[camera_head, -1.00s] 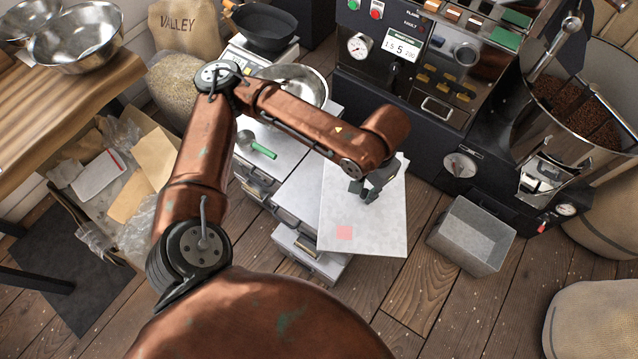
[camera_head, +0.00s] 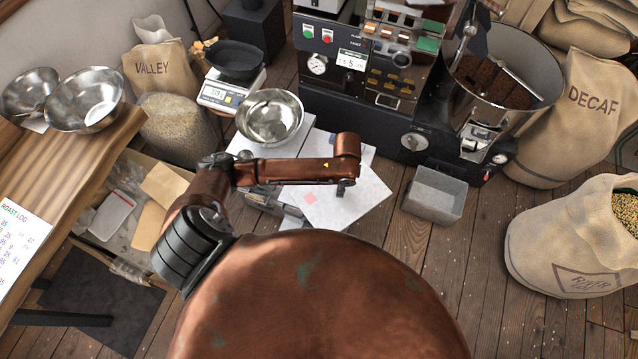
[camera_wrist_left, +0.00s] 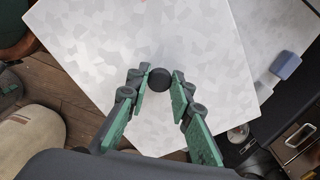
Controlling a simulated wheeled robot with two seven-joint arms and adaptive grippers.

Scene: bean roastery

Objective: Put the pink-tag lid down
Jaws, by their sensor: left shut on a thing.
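The pink-tag lid is a flat, pale grey, speckled square plate (camera_head: 362,200) with a pink tag (camera_head: 310,198) near its left corner in the head view. My left gripper (camera_head: 343,187) is above the plate, its fingers partly hidden by the wrist. In the left wrist view, its green-padded fingers (camera_wrist_left: 158,88) are closed around the lid's round black knob (camera_wrist_left: 159,78). The speckled plate (camera_wrist_left: 150,35) spreads out beyond them. The lid overlaps white cabinet tops in the head view; I cannot tell whether it touches them. My right gripper is not in view.
A steel bowl (camera_head: 270,116) stands behind my forearm, near a scale (camera_head: 228,92) with a black pan. An open grey metal bin (camera_head: 435,193) is on the floor right of the lid. The dark roaster (camera_head: 385,100) stands behind.

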